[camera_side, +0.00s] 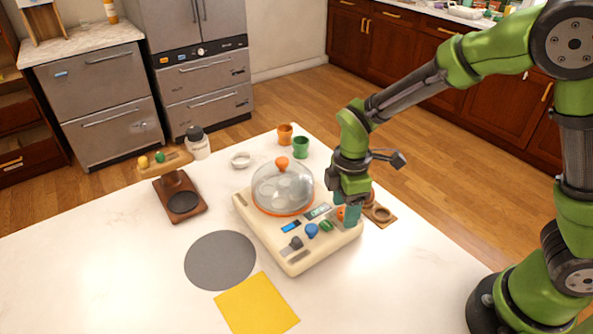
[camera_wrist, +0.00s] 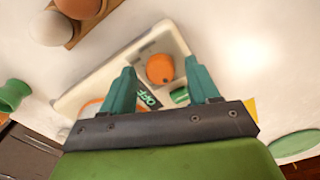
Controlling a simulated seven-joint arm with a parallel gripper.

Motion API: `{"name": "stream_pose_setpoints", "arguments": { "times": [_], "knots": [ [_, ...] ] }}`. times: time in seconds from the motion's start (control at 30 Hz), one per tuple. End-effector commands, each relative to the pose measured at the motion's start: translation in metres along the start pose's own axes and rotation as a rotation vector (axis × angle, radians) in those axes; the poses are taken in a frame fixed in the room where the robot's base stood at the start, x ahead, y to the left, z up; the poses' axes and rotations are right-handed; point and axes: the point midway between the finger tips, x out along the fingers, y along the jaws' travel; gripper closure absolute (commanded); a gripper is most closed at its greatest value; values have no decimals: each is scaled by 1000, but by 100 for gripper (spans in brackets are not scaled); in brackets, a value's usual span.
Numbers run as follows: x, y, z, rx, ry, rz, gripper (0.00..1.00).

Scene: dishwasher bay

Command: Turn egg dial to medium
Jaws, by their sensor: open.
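The egg cooker (camera_side: 302,262) is a cream box with a clear, orange-rimmed dome (camera_side: 283,190) on top. Its front carries a small display (camera_side: 317,212), a blue knob (camera_side: 311,230), a green knob (camera_side: 327,225) and a dark knob (camera_side: 296,242). An orange dial (camera_side: 341,213) sits at the right end, partly hidden by my gripper (camera_side: 352,214). In the wrist view, the orange dial (camera_wrist: 160,69) shows between the open teal fingers of my gripper (camera_wrist: 160,66). The display (camera_wrist: 149,99) reads OFF. I cannot tell whether the fingers touch the dial, or its setting.
A wooden holder (camera_side: 383,215) lies right of the cooker; the wrist view shows a brown egg (camera_wrist: 80,7) and a pale egg (camera_wrist: 47,28). Orange (camera_side: 285,134) and green (camera_side: 301,147) cups stand behind. A grey mat (camera_side: 220,260) and yellow sheet (camera_side: 257,305) lie in front.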

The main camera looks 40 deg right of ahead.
Motion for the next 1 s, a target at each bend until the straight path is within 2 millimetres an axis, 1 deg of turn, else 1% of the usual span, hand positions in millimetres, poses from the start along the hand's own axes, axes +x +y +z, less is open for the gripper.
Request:
{"name": "stream_pose_setpoints", "arguments": {
  "times": [0.1, 0.3, 0.37, 0.5, 0.67, 0.7, 1.0],
  "knots": [
    [3, 0, 0, 0, 0, 0, 40],
    [3, 0, 0, 0, 0, 0, 40],
    [3, 0, 0, 0, 0, 0, 48],
    [3, 0, 0, 1, 0, 0, 69],
    [3, 0, 0, 1, 0, 0, 93],
    [3, 0, 0, 1, 0, 0, 96],
    [3, 0, 0, 47, 0, 1, 96]
  ]
}}
